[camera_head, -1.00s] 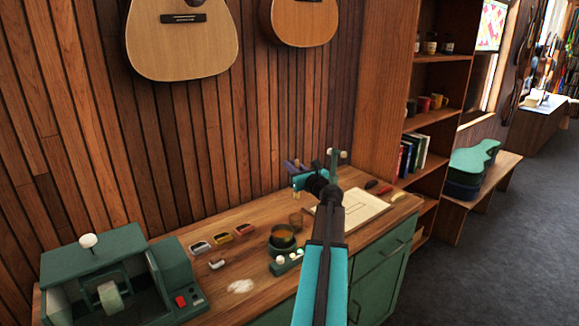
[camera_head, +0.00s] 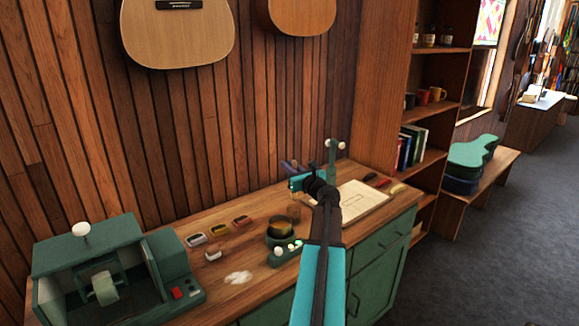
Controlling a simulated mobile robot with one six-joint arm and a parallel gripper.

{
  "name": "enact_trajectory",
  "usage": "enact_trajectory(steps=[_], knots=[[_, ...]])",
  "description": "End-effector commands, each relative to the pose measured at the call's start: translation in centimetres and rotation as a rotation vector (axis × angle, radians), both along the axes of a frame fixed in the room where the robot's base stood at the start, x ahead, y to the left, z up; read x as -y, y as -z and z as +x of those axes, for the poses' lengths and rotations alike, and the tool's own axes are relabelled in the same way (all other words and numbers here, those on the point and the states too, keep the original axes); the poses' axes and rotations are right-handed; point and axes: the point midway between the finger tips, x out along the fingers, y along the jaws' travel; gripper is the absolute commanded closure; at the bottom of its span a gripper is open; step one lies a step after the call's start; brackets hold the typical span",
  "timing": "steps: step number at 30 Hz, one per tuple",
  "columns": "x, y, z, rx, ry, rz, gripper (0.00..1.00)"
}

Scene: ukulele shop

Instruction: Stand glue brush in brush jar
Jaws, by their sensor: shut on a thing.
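My gripper (camera_head: 296,184) is above the back of the workbench, seen from behind along my teal arm. It is shut on a thin thing that I take to be the glue brush; it is too small and too covered by the gripper to make out clearly. A small brownish glass jar (camera_head: 293,212), which looks like the brush jar, stands on the bench below the gripper, just behind the glue pot. The gripper appears above the jar in the picture; the gap between them cannot be judged.
A dark glue pot (camera_head: 281,228) sits on a green base in front of the jar. A green post (camera_head: 332,160) with pale knobs stands behind my arm. A green machine (camera_head: 115,265) fills the bench's left end.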

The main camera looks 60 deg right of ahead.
Motion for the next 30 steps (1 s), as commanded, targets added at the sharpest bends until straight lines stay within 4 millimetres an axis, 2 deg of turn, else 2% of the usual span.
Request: enact_trajectory(steps=[30], knots=[[-0.1, 5.5, 0.1, 0.0, -0.002, 0.0, 1.0]])
